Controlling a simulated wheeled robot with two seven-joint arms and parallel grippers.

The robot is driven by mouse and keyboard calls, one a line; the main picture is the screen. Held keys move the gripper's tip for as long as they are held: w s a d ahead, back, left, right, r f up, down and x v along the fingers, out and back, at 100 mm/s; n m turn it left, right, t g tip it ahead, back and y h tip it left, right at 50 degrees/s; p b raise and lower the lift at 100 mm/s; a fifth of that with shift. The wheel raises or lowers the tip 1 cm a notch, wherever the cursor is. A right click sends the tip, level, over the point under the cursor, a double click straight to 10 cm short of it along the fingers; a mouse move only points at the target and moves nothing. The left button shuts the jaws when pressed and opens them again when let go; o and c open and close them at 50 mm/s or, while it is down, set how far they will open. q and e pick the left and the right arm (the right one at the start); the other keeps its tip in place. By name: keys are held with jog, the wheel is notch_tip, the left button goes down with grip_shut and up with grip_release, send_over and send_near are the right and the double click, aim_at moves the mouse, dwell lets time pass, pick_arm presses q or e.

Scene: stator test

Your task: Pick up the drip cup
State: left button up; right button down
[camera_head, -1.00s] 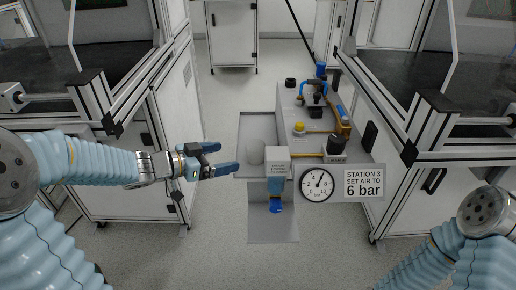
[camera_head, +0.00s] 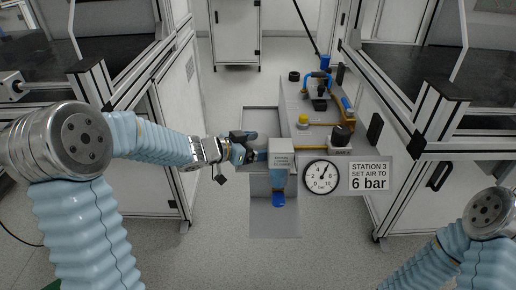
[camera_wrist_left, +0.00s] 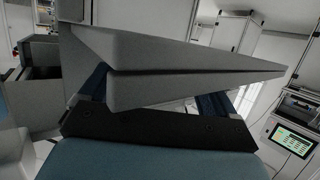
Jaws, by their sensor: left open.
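A grey panel bench (camera_head: 313,110) with a yellow button, brown pipes and blue fittings lies to the right. A gauge (camera_head: 321,177) and a "6 bar" sign (camera_head: 369,177) face forward. Framed cabinets stand on both sides. The floor in front (camera_head: 215,250) is clear.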

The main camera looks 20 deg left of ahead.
pick_arm(q)
jog(key=c, duration=1)
